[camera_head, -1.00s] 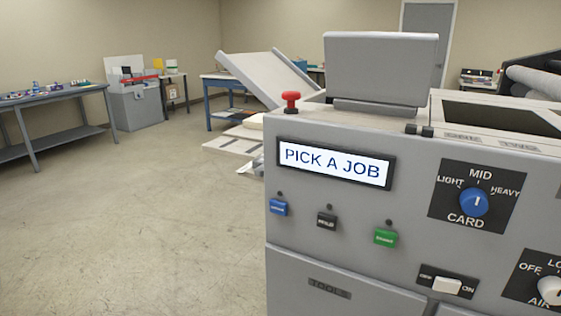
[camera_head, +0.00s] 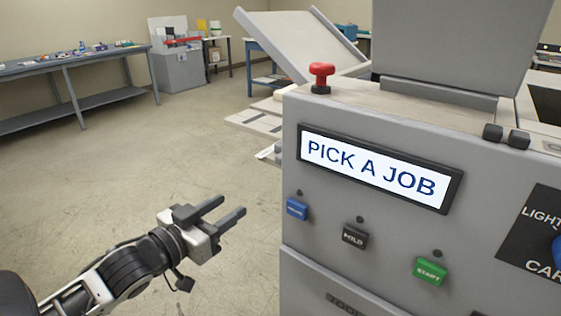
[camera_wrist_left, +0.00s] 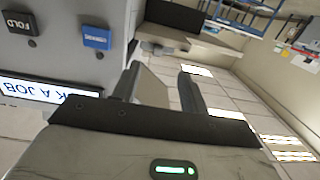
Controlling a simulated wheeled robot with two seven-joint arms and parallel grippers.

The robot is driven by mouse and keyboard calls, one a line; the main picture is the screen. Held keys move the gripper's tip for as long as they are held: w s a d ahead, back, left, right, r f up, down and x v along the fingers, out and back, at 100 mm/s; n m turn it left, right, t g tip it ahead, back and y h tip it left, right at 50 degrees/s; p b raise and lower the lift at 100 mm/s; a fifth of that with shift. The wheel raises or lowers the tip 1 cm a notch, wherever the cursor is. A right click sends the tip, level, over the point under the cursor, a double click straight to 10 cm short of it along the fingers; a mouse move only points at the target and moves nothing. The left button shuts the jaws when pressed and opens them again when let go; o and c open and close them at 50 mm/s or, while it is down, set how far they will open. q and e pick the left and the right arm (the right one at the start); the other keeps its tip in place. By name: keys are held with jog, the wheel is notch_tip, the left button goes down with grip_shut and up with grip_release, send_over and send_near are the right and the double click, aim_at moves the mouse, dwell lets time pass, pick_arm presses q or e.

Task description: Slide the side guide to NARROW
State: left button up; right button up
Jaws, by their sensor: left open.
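My left gripper (camera_head: 231,207) is open and empty. It is in the air left of the grey machine's front panel (camera_head: 390,237), apart from it. In the left wrist view its two fingers (camera_wrist_left: 160,80) stand apart with nothing between them. I cannot pick out a side guide or the word NARROW in either view. My right gripper is not in view.
The panel has a display (camera_head: 378,168) reading PICK A JOB, a blue button (camera_head: 297,208), a dark button (camera_head: 354,235) and a green START button (camera_head: 430,271). A red mushroom button (camera_head: 321,74) stands on top. A sloped grey tray (camera_head: 300,42) is behind. The floor at left is clear.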

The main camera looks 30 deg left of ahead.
pick_arm(q)
notch_tip(320, 180, up, 2)
jog(key=r, duration=0.1)
send_near(278, 159)
jog(key=shift+t, duration=0.3)
jog(key=w, duration=0.9)
jog(key=shift+d+f+p, duration=0.3)
